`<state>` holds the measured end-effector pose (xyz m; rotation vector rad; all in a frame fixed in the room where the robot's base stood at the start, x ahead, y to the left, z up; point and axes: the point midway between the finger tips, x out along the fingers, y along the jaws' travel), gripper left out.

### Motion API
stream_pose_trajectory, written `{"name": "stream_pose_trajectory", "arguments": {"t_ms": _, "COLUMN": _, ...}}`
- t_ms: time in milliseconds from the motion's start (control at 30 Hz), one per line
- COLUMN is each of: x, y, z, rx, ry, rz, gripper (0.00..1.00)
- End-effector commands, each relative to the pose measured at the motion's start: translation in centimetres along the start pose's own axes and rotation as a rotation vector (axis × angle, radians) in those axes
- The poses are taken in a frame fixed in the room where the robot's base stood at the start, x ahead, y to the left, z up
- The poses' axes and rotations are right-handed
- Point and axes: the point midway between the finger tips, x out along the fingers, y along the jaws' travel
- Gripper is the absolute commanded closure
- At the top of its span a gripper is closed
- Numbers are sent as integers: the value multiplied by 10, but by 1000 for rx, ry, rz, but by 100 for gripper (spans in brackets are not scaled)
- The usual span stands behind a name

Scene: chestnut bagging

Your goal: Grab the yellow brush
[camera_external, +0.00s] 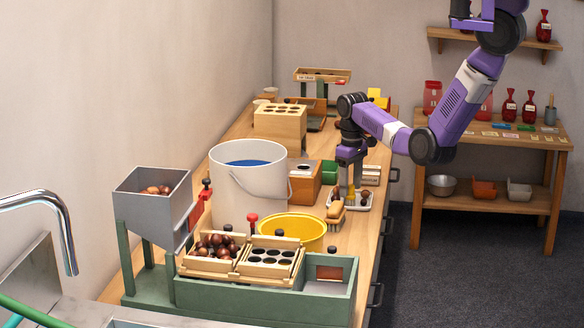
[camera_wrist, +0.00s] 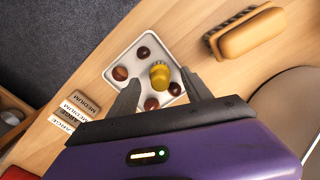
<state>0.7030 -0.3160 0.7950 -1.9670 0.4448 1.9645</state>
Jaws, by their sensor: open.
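The yellow brush (camera_wrist: 159,76) shows end-on in the wrist view as a ribbed yellow knob over a white tray (camera_wrist: 122,58). In the external view the yellow brush (camera_external: 351,191) stands roughly upright below my gripper (camera_external: 350,160). In the wrist view my gripper (camera_wrist: 161,80) is open, with one finger on each side of the brush in the picture. I cannot tell whether either finger touches it. The brush's lower part is hidden from the wrist camera.
Several chestnuts (camera_wrist: 143,52) lie on the tray around the brush. A tan wooden-backed bristle brush (camera_wrist: 250,34) lies beside the tray. Lettered blocks (camera_wrist: 80,104) lie on its other side. A yellow basin (camera_external: 293,222) and white bucket (camera_external: 235,190) stand nearby.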

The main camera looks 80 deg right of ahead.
Motion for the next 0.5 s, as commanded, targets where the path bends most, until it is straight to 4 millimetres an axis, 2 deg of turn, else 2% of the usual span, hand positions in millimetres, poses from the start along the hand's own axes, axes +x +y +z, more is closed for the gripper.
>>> {"name": "stream_pose_trajectory", "arguments": {"t_ms": 100, "x": 16, "y": 0, "z": 1, "rx": 0, "ry": -2, "rz": -1, "gripper": 42}}
{"name": "stream_pose_trajectory", "arguments": {"t_ms": 200, "x": 22, "y": 0, "z": 0, "rx": 1, "ry": -1, "rz": 0, "gripper": 42}}
{"name": "stream_pose_trajectory", "arguments": {"t_ms": 433, "x": 24, "y": 0, "z": 0, "rx": 0, "ry": 1, "rz": 0, "gripper": 42}}
{"name": "stream_pose_trajectory", "arguments": {"t_ms": 467, "x": 24, "y": 0, "z": 0, "rx": 0, "ry": 1, "rz": 0, "gripper": 44}}
{"name": "stream_pose_trajectory", "arguments": {"t_ms": 500, "x": 24, "y": 0, "z": 0, "rx": 0, "ry": 1, "rz": 0, "gripper": 52}}
